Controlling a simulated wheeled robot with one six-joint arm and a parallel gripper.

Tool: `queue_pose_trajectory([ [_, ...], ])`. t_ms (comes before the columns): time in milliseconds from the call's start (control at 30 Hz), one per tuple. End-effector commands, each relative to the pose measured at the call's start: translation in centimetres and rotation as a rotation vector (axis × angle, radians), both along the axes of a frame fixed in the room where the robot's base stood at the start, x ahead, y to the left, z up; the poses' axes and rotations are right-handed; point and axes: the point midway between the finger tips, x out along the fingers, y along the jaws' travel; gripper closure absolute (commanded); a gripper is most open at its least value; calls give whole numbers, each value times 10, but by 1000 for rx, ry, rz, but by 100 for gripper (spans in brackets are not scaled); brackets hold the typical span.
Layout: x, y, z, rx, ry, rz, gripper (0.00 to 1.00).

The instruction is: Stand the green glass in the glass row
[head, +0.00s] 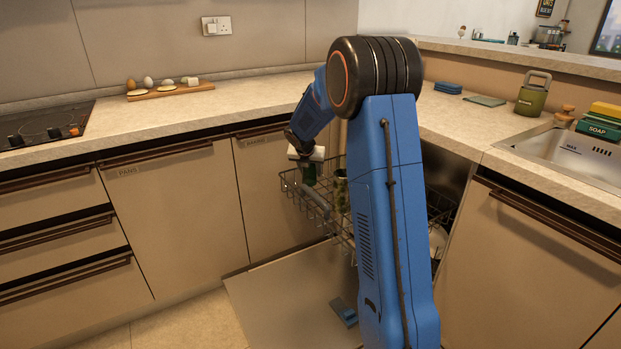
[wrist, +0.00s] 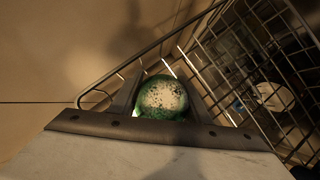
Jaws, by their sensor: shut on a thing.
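The green glass (wrist: 163,97) is between the fingers of my gripper (wrist: 158,108) in the wrist view, its speckled pale round end facing the camera. In the head view my gripper (head: 308,170) is tilted down over the left side of the wire dishwasher rack (head: 292,188), and the dark green glass shows just below it. My gripper is shut on the glass. The rack wires also show in the wrist view (wrist: 235,60). Which row of the rack is the glass row cannot be told. My blue arm hides much of the rack.
The dishwasher door (head: 285,290) is folded down, with a blue object (head: 344,312) on it. Another greenish vessel (head: 341,188) stands in the rack, partly behind my arm. Cabinet fronts (head: 175,210) are close on the left.

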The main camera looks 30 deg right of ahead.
Motion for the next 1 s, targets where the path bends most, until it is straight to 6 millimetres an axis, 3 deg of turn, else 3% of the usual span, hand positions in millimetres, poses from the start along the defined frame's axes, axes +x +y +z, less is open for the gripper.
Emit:
queue_pose_trajectory([
  [200, 0, 0, -27, 0, 1, 1, 85],
  [567, 0, 0, -31, 0, 0, 1, 85],
  [600, 0, 0, -31, 0, 0, 1, 50],
  [1000, -1, 1, -26, 0, -1, 1, 49],
])
